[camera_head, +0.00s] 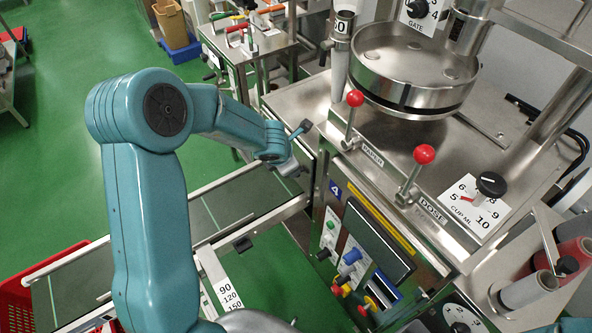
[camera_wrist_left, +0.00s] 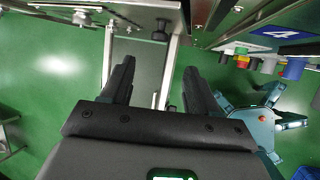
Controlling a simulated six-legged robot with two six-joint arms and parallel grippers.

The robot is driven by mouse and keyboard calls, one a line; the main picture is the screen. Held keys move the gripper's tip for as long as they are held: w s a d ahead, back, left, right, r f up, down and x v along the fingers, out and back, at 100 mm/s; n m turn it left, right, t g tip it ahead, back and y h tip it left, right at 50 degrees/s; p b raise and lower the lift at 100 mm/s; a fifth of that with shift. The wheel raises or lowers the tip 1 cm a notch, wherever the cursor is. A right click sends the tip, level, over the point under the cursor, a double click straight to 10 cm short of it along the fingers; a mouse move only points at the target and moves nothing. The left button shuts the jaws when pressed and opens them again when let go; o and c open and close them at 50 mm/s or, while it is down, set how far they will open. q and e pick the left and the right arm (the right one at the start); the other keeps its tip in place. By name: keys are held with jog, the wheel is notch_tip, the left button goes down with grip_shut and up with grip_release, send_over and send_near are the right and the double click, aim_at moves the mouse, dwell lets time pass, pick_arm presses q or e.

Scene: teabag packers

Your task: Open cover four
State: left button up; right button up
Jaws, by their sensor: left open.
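The machine marked with a blue 4 plate (camera_head: 335,188) stands right of centre. A dark side panel (camera_head: 309,165) with a pale edge is on its left side; I cannot tell for sure that it is cover four. My left gripper (camera_head: 290,167) is close to this panel, partly hidden by my own wrist. In the left wrist view my left gripper (camera_wrist_left: 158,78) is open, with nothing between its dark fingers. A black knob (camera_wrist_left: 160,31) under a grey metal part is ahead of the fingers, apart from them. The 4 plate also shows there (camera_wrist_left: 281,33). My right gripper is not in view.
Two red-knobbed levers (camera_head: 424,154) and a round steel hopper (camera_head: 412,75) are on the machine. Coloured buttons (camera_head: 349,257) are on its front. A railed conveyor (camera_head: 250,205) runs below my left arm. Green floor is open at the left.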

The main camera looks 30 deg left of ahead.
pick_arm(q)
jog(key=b+x, duration=0.2)
jog(key=x, duration=1.1)
jog(key=shift+w, duration=0.1)
jog(key=shift+c, duration=0.9)
grip_shut()
